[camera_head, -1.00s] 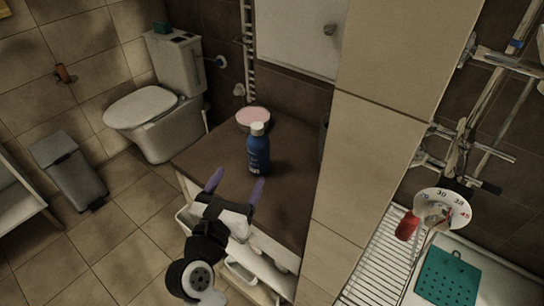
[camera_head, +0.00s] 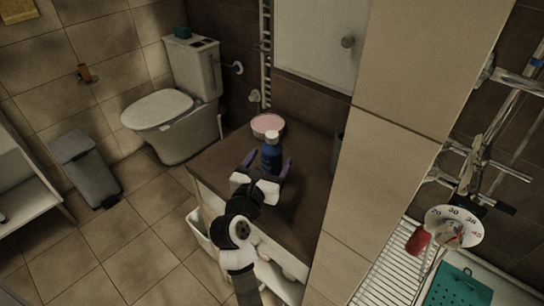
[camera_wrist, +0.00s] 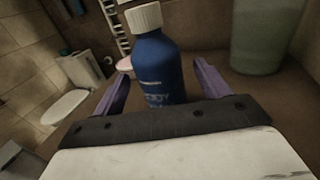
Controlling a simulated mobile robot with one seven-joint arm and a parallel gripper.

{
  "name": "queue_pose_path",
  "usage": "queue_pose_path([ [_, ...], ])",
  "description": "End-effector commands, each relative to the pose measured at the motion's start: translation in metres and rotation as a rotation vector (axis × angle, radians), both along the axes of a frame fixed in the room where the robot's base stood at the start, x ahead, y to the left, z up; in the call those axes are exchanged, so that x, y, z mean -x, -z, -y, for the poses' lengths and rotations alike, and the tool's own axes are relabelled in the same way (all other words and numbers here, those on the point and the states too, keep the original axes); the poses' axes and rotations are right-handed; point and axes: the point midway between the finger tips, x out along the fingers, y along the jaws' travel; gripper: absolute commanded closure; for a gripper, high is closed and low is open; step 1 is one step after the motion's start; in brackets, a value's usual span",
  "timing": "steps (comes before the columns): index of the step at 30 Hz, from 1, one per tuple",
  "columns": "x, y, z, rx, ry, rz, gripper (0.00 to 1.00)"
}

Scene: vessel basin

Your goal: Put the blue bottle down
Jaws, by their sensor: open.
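The blue bottle (camera_head: 271,157) with a white cap stands upright on the brown top of a low cabinet (camera_head: 306,205). In the wrist view the bottle (camera_wrist: 160,72) stands between the two purple fingers, its lower part hidden behind the gripper body. My gripper (camera_head: 267,163) is open around the bottle, with one finger on each side. In the wrist view my gripper (camera_wrist: 160,85) shows gaps between the fingers and the bottle. Whether the gripper body touches the bottle cannot be seen.
A round pink-topped container (camera_head: 267,125) stands behind the bottle. A greenish container (camera_wrist: 264,36) stands to the right in the wrist view. A tiled wall (camera_head: 385,130) borders the cabinet on the right.

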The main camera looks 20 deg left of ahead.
Motion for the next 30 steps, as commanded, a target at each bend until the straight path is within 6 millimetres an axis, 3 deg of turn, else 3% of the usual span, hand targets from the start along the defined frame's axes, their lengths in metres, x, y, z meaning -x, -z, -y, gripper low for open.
queue_pose_path([
  [6,-0.022,-0.001,0.000,0.000,0.000,-0.001,0.25],
  [13,-0.023,0.000,0.000,0.000,-0.001,0.000,0.26],
  [26,-0.023,-0.001,-0.001,0.000,-0.001,0.001,0.82],
  [30,-0.023,-0.001,-0.001,0.000,-0.001,0.001,0.83],
])
